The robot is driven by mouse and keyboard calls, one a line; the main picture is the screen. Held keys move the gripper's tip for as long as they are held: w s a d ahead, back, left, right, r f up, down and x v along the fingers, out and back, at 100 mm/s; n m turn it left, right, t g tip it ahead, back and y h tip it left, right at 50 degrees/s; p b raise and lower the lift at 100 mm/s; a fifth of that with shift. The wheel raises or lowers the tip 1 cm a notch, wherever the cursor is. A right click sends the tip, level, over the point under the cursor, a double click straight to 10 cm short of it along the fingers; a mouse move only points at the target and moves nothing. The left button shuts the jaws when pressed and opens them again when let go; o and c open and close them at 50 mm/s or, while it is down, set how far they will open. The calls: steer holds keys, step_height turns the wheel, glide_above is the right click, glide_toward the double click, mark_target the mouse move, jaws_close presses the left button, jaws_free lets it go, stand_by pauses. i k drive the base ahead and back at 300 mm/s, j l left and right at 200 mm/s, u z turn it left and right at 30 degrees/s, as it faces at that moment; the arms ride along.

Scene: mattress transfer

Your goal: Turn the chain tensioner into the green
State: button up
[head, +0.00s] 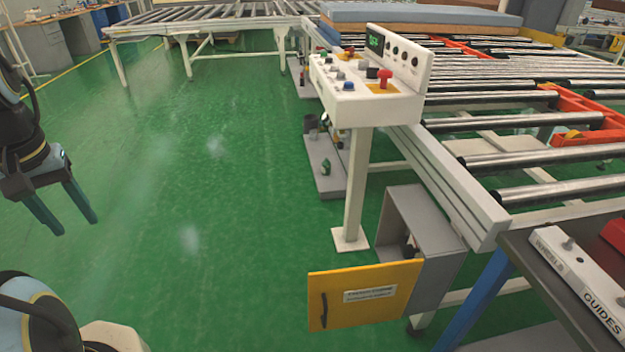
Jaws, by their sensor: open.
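My gripper (74,226) hangs at the far left with its two dark teal fingers apart and nothing between them, above the bare floor. It is well away from the control post and the cabinet. A low grey cabinet (428,236) stands under the roller conveyor, with its yellow door (365,296) swung open toward me. The door has a dark handle and a label too small to read. A small dark part (409,246) shows inside the cabinet. I cannot tell whether it is the chain tensioner. No green zone of a tensioner scale can be made out.
A white control console (352,104) on a post stands left of the roller conveyor (540,150). Mattresses (420,17) lie on the rollers at the back. A bench with a white bar marked GUIDES (578,278) is at the right. The green floor (215,200) is clear.

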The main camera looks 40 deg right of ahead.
mark_target(408, 251)
steer(key=i+j+z, duration=0.1)
steer(key=i+z, duration=0.3)
steer(key=i+j+z, duration=0.25)
steer(key=i+z, duration=0.2)
steer(key=i+j+z, duration=0.65)
steer(key=j+z, duration=0.15)
steer(key=i+j+z, duration=0.2)
steer(key=j+z, duration=0.25)
steer(key=j, duration=0.15)
steer(key=i+j+z, duration=0.15)
steer(key=j+z, duration=0.25)
steer(key=j, duration=0.2)
